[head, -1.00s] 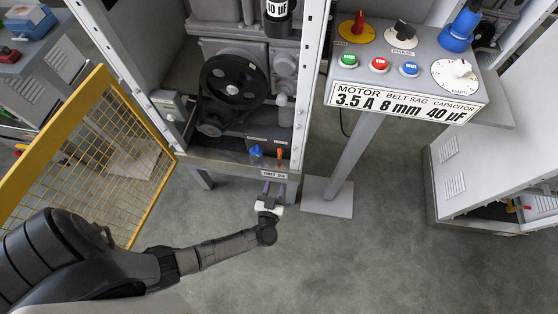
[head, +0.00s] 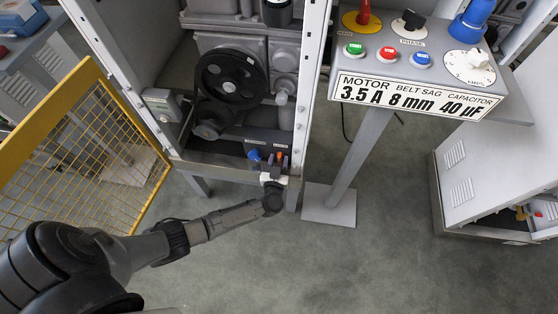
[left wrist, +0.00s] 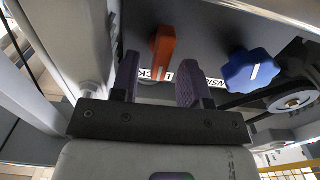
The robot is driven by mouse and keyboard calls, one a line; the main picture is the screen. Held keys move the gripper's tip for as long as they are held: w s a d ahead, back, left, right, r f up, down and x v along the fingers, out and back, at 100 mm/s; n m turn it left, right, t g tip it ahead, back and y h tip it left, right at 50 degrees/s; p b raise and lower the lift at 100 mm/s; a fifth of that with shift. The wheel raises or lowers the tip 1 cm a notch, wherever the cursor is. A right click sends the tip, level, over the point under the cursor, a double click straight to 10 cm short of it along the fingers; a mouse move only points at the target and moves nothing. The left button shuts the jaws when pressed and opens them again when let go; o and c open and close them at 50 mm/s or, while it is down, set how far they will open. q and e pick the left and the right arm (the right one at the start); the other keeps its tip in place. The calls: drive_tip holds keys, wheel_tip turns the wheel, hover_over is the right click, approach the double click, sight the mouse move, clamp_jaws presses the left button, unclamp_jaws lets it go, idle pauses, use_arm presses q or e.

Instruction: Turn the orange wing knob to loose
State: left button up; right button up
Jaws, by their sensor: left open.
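The orange wing knob (left wrist: 164,52) shows in the left wrist view on a dark panel, its wing roughly upright in the picture. In the head view it is small and partly hidden by my gripper. My left gripper (left wrist: 160,75) is open. Its two purple fingers point at the panel, one on each side of the knob in the picture. The knob shows beyond the fingertips, and I cannot tell whether they touch it. In the head view the gripper (head: 275,164) is at the cabinet's lower front edge. My right gripper is not in view.
A blue star knob (left wrist: 252,71) sits beside the orange one. A black belt pulley (head: 231,78) is above inside the cabinet. A console (head: 420,70) on a post stands to the right, and a yellow mesh guard (head: 88,150) to the left. The floor in front is clear.

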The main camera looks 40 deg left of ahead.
use_arm(q)
drive_tip(key=shift+w+a, duration=0.2)
drive_tip(key=shift+w, duration=0.25)
